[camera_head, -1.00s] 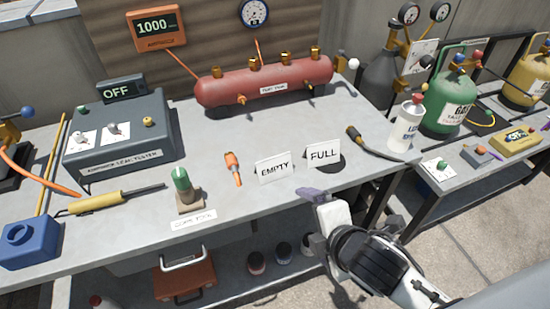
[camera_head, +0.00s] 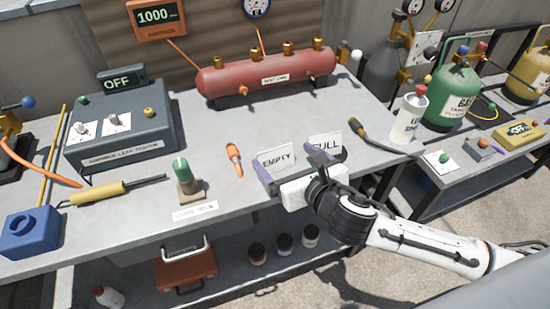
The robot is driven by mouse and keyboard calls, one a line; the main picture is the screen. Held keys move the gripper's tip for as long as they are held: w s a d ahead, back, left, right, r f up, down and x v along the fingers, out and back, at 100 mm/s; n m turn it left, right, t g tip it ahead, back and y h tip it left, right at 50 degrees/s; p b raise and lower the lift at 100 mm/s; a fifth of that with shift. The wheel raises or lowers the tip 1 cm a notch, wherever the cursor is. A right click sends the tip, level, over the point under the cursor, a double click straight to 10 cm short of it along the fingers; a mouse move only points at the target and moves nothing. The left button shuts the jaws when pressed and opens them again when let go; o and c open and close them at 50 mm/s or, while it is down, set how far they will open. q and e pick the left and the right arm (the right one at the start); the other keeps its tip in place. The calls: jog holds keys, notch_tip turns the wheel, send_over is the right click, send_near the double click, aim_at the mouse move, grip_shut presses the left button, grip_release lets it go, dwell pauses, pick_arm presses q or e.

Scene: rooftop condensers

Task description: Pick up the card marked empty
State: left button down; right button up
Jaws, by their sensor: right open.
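The white card marked EMPTY (camera_head: 279,157) stands upright on the grey workbench, near its front edge. The white card marked FULL (camera_head: 328,141) stands just to its right, partly hidden by my gripper. My right gripper (camera_head: 291,166) is open, with purple fingers. One finger is at the left edge of the EMPTY card, and the other is to its right, in front of the FULL card. The gripper body covers the bottom of the EMPTY card. I cannot tell whether the fingers touch it. My left gripper does not show.
An orange-handled tool (camera_head: 234,160) lies left of the cards, beside a green-topped piece (camera_head: 184,176). A red tank (camera_head: 266,76) stands behind. A screwdriver-like tool (camera_head: 365,133) and a white bottle (camera_head: 409,117) are to the right. The bench between cards and tank is clear.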

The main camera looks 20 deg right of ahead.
aim_at(277, 157)
jog(key=w+f, duration=0.1)
jog(key=w, duration=0.1)
jog(key=w+a+f, duration=0.1)
jog(key=w+f, duration=0.1)
jog(key=shift+w+a+b, duration=0.1)
jog(key=shift+w+b, duration=0.1)
jog(key=shift+b, duration=0.1)
jog(key=c, duration=1.1)
